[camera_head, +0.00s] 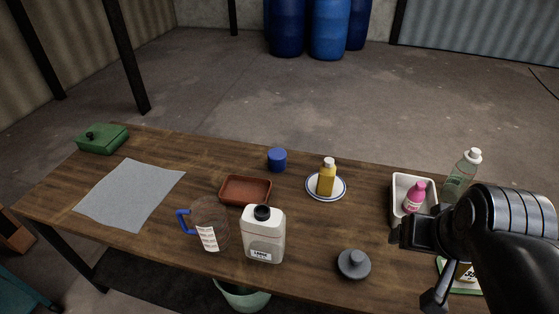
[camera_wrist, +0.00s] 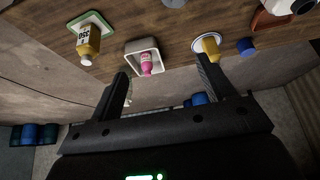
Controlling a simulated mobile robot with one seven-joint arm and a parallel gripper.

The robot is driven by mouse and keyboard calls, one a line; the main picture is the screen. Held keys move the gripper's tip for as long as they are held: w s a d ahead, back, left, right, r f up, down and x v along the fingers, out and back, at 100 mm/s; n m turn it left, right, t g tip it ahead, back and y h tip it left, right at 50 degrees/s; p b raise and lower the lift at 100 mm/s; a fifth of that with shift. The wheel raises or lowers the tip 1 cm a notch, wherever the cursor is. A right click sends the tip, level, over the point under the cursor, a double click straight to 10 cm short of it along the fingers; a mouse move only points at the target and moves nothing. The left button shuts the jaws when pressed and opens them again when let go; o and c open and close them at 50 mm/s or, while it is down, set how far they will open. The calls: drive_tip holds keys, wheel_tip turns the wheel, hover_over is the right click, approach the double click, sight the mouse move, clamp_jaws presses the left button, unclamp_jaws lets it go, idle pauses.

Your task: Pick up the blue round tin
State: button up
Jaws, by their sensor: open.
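The blue round tin (camera_head: 277,160) stands upright near the far edge of the wooden table, at its middle, in the head view. It also shows in the wrist view (camera_wrist: 246,46), at the upper right, beyond the right fingertip. My gripper (camera_wrist: 162,80) is open and empty, with its two fingers apart. In the head view my arm is at the right end of the table, well to the right of the tin and apart from it. Nothing hides the tin in the head view.
A red-brown tray (camera_head: 245,190) sits just in front of the tin. A plate (camera_head: 341,192) with a yellow bottle (camera_head: 326,177) is to its right. A white jug (camera_head: 264,235), a measuring cup (camera_head: 209,225), a grey lid (camera_head: 354,264) and a white bin (camera_head: 401,184) stand about.

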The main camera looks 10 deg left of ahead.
drive_tip(key=shift+o, duration=0.4)
drive_tip(key=shift+o, duration=1.3)
drive_tip(key=shift+w, duration=0.1)
drive_tip(key=w+a+r+n, duration=0.1)
drive_tip(key=w+a, duration=0.1)
drive_tip(key=w, duration=0.5)
drive_tip(key=w+a+r+n, duration=0.1)
drive_tip(key=w+a, duration=0.2)
drive_tip(key=w, duration=0.4)
drive_tip(key=n+y, duration=0.4)
drive_tip(key=n, duration=0.1)
hover_over(276, 158)
drive_tip(key=s+d, duration=0.1)
drive_tip(key=d, duration=0.2)
wheel_tip(276, 158, down, 25)
drive_tip(key=shift+s+x, duration=0.15)
drive_tip(key=shift+x, duration=2.6)
drive_tip(key=shift+s+x, duration=0.15)
drive_tip(key=shift+x, duration=2.6)
